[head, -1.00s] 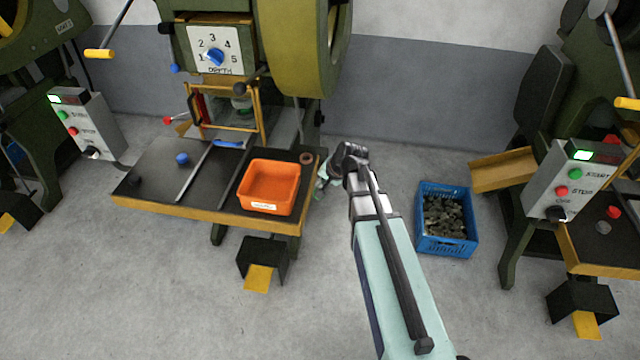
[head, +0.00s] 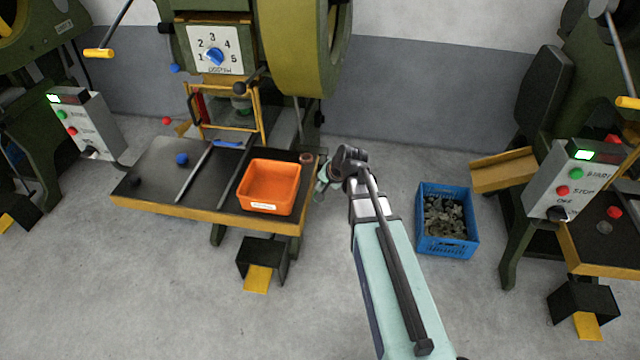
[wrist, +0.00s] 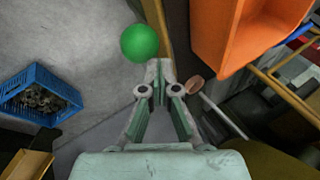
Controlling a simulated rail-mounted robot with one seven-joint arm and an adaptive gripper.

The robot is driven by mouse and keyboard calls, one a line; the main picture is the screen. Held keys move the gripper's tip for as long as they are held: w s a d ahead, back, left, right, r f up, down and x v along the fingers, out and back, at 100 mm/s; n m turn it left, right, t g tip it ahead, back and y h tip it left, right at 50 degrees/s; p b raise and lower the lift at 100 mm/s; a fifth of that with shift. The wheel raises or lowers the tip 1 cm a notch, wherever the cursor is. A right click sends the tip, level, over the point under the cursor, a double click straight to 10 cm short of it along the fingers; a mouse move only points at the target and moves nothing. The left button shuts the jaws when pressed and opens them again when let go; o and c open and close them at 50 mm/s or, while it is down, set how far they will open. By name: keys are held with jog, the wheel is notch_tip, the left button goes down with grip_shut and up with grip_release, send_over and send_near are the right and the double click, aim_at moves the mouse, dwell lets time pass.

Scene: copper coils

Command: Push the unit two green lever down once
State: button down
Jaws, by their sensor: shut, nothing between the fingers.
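The green ball knob (wrist: 139,43) shows in the wrist view, just beyond and slightly left of my fingertips. Whether they touch it I cannot tell. I cannot make out its rod, and I do not see the knob in the head view. My gripper (wrist: 160,76) is shut and empty, its fingertips together. In the head view my gripper (head: 322,186) is small and partly hidden by my arm, just right of the middle machine's table (head: 150,205). The middle press carries a depth dial (head: 215,56).
An orange bin (head: 270,187) stands on the table's right part, close to my gripper. A brown ring (head: 306,157) lies at its back right corner. A blue crate (head: 446,243) of dark pieces stands on the floor to the right. Another machine's control box (head: 562,180) is farther right.

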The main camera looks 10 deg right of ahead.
jog(key=shift+s+a+f+b, duration=0.1)
jog(key=shift+s+f+b, duration=0.25)
jog(key=shift+f, duration=0.35)
dwell(0.8)
jog(key=shift+w, duration=0.1)
dwell(0.4)
jog(key=shift+w+d+r+p, duration=0.15)
jog(key=shift+w+r+p, duration=0.15)
jog(key=shift+r+p, duration=0.45)
jog(key=shift+w+d+r+p, duration=0.1)
jog(key=shift+w+r+p, duration=0.25)
jog(key=shift+r, duration=0.75)
jog(key=shift+w+d+r+p, duration=0.15)
jog(key=shift+w+r+p, duration=0.15)
jog(key=shift+r+p, duration=0.45)
jog(key=shift+r, duration=0.25)
jog(key=r, duration=0.1)
jog(key=w+r+p, duration=0.1)
jog(key=r, duration=0.1)
jog(key=r+p, duration=0.1)
jog(key=shift+w+d+r, duration=0.2)
jog(key=shift+w+d, duration=0.1)
